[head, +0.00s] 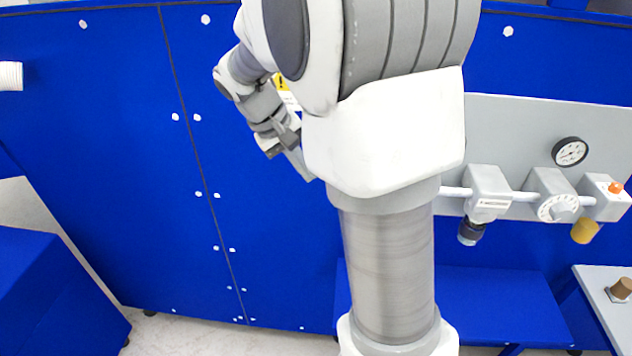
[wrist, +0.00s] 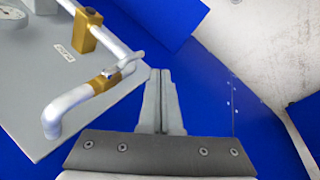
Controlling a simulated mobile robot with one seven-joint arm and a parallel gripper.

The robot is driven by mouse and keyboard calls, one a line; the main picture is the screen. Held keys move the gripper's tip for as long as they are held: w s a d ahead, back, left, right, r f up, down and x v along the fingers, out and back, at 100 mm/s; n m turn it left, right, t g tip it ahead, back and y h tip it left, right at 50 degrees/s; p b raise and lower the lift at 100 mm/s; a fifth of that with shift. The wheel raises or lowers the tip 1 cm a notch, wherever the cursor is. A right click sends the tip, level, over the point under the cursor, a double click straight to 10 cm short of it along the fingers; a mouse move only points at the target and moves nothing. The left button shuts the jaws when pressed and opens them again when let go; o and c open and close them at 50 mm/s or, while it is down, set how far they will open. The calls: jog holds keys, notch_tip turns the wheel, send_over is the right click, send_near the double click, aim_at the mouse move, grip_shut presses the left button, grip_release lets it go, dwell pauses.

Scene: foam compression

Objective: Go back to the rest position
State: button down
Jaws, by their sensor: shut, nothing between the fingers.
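My gripper (wrist: 160,80) is shut and empty in the wrist view, its two grey fingers pressed together over a blue surface. In the head view my gripper (head: 298,160) hangs left of my arm's column, in front of the blue cabinet wall (head: 110,150). Its fingertips point down and to the right, partly hidden behind my arm. The fingers touch nothing that I can see.
A grey panel (head: 520,130) with a gauge (head: 570,152), a dial (head: 558,208) and piping is at the right. In the wrist view a silver pipe (wrist: 75,100) with brass fittings lies left of the fingers. A blue box (head: 55,290) stands lower left.

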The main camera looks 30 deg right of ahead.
jog(key=v, duration=0.5)
jog(key=s+a+t+y, duration=0.2)
jog(key=s+a+t, duration=0.1)
jog(key=s, duration=0.6)
jog(key=s+a+r+n+t+y, duration=0.1)
jog(key=s+a+t+y, duration=0.2)
jog(key=s, duration=0.7)
jog(key=a, duration=0.2)
jog(key=shift+a, duration=0.25)
jog(key=shift+d, duration=0.1)
